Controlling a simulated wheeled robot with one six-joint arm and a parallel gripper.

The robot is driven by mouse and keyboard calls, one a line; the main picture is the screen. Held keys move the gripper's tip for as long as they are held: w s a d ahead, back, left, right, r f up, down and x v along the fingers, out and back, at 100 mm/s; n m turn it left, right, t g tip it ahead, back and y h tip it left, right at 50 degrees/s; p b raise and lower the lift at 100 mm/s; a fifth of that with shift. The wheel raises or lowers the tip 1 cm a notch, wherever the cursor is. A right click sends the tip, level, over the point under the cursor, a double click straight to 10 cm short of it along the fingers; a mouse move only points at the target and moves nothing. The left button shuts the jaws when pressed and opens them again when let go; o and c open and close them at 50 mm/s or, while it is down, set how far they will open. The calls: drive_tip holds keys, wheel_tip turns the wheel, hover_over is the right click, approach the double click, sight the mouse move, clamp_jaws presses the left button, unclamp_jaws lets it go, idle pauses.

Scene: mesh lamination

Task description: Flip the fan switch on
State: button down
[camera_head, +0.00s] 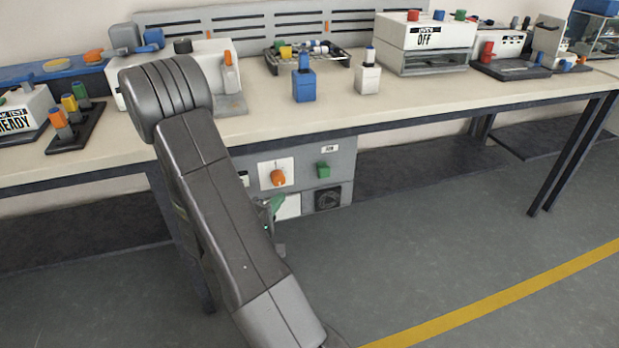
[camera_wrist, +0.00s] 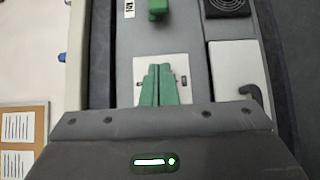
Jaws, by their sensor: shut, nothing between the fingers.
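A grey control panel (camera_head: 345,165) hangs under the front edge of the workbench. A green switch (camera_head: 323,170) sits at its upper right, under a small label (camera_head: 330,148) too small to read surely, and above a dark fan grille (camera_head: 327,198). In the wrist view the switch (camera_wrist: 158,8) is at the top edge and the grille (camera_wrist: 228,5) at the top right. My gripper (camera_head: 278,203) has green fingers, shut and empty, partly hidden by my arm. In the wrist view my gripper (camera_wrist: 159,67) points toward the switch, apart from it in the picture, with the fingers over a white plate (camera_wrist: 185,68).
An orange knob (camera_head: 278,178) on a white plate sits left of the green switch. A white plate with a dark hook-shaped handle (camera_wrist: 252,93) lies beside the fingers. The workbench top (camera_head: 340,108) overhangs the panel. Floor (camera_head: 430,240) to the right is clear.

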sight(327, 173)
drive_tip(key=b+x, duration=0.1)
drive_tip(key=x, duration=0.3)
drive_tip(key=d+b+x, duration=0.1)
drive_tip(key=x, duration=0.3)
drive_tip(key=s+b+x, duration=0.1)
drive_tip(key=x, duration=0.3)
drive_tip(key=shift+d+f+b, duration=0.1)
drive_tip(key=shift+d+b, duration=0.2)
drive_tip(key=shift+d, duration=0.1)
drive_tip(key=shift+w+d, duration=0.25)
drive_tip(key=shift+d, duration=0.3)
drive_tip(key=shift+d, duration=0.1)
drive_tip(key=shift+w+d+p, duration=0.15)
drive_tip(key=shift+w+d, duration=0.1)
drive_tip(key=shift+d, duration=0.5)
drive_tip(key=shift+w+d+p, duration=0.2)
drive_tip(key=shift+w+d, duration=0.05)
drive_tip(key=shift+d, duration=0.5)
drive_tip(key=shift+w+d+p, duration=0.15)
drive_tip(key=shift+w+d, duration=0.1)
drive_tip(key=shift+d, duration=0.5)
